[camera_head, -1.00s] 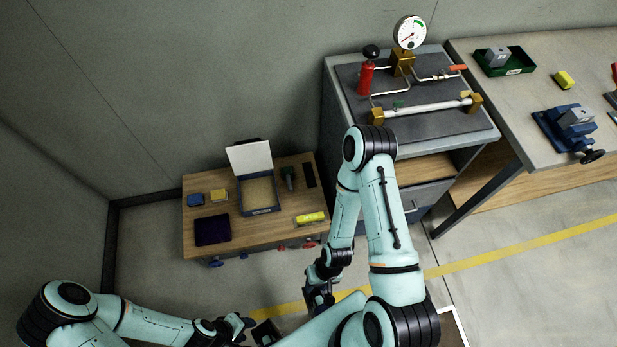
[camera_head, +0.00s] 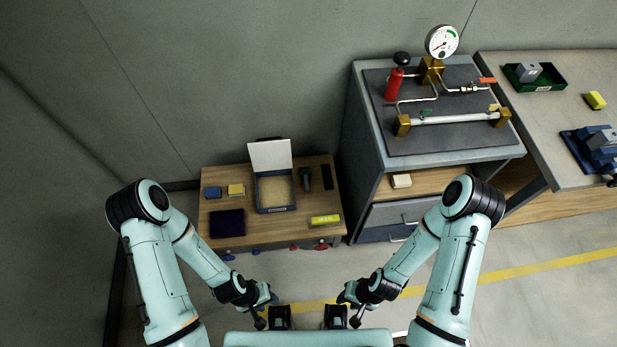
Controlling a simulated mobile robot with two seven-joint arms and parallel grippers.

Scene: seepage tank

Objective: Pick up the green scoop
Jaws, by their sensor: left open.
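I cannot make out a green scoop in this view. My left gripper (camera_head: 270,314) is low in the picture, in front of the small wooden table, over the floor, open and apart from everything on the table. My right gripper (camera_head: 345,314) is at about the same height to its right, also over the floor; its jaws are too small and dark to read. Nothing shows held in either gripper.
The test rig (camera_head: 440,135) with a gauge (camera_head: 442,41) stands right. A bench (camera_head: 550,130) with a green tray (camera_head: 541,86) is far right.

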